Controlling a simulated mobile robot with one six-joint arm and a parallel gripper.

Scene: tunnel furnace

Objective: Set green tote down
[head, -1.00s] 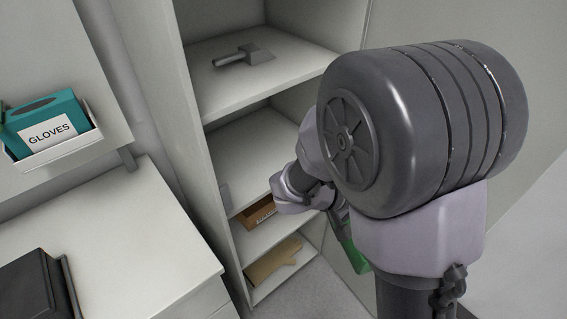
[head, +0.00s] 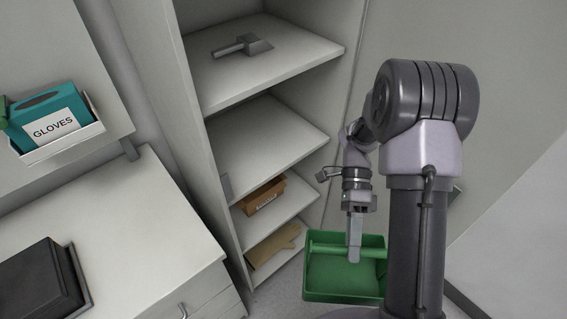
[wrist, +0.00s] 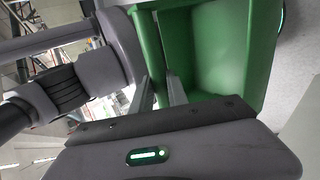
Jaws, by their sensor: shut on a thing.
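The green tote (head: 344,291) hangs below my gripper (head: 354,250) in the head view, in front of and to the right of the open shelf unit. It is an open box with a bar handle across its top, and it looks empty. My gripper is shut on the handle. In the wrist view the tote (wrist: 225,50) fills the upper right, with my gripper (wrist: 160,85) at its near edge. My arm column hides part of the tote's right side in the head view. I cannot tell what is directly under the tote.
The shelf unit (head: 262,65) holds a grey scoop (head: 243,45) on an upper shelf, a brown box (head: 262,197) lower down and a tan item (head: 274,247) at the bottom. A white counter (head: 130,240) with a black case (head: 42,282) stands at left, below a gloves box (head: 50,118).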

